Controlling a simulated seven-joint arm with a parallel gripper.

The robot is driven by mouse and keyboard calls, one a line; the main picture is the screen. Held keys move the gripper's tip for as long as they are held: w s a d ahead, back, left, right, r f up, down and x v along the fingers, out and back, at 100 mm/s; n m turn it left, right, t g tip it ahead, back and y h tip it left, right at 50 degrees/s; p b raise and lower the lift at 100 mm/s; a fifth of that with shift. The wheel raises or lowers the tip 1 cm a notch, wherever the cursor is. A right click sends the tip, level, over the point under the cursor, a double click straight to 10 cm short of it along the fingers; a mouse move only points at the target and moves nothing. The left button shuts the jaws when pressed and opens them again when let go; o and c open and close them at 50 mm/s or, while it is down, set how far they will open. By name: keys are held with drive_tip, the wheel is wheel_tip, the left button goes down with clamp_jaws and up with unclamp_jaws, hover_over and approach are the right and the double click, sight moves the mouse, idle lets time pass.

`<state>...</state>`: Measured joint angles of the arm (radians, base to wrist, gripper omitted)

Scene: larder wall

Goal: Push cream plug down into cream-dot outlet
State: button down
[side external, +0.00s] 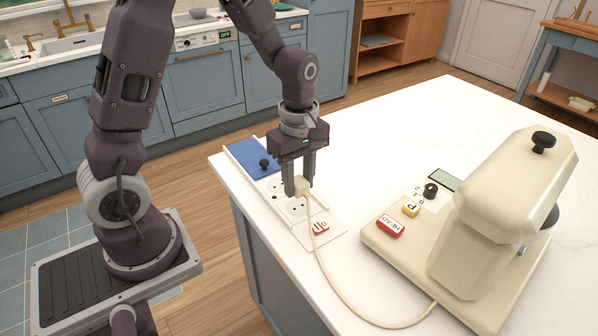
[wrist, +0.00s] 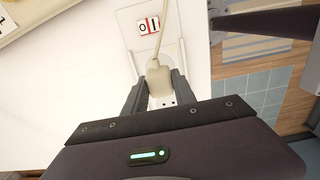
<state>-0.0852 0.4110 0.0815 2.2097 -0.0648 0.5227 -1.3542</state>
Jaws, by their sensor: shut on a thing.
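My gripper (side external: 299,187) is shut on the cream plug (side external: 303,185), above the white outlet strip (side external: 325,240) on the counter. In the wrist view the plug (wrist: 158,78) sits between the fingers, with its cord running up the picture. Outlets with dark holes (side external: 277,190) show beside and below the fingers; one outlet (side external: 297,207) is partly covered by the gripper. I cannot tell whether the plug's pins touch an outlet, and no cream dot is clearly visible. A red and white rocker switch (side external: 320,228) sits at the strip's near end; it also shows in the wrist view (wrist: 148,26).
A blue sliding cover (side external: 252,157) with a black knob lies at the strip's far end. A cream stand mixer (side external: 490,220) stands at the right, joined to the plug by a cord (side external: 345,296) across the counter. The white counter (side external: 400,125) behind is clear.

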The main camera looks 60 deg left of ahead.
sight(299, 196)
drive_tip(key=shift+f, duration=1.65)
drive_tip(key=shift+f, duration=0.55)
idle(0.7)
drive_tip(key=c, duration=0.9)
unclamp_jaws()
drive_tip(key=shift+c, duration=0.2)
wheel_tip(299, 196, up, 7)
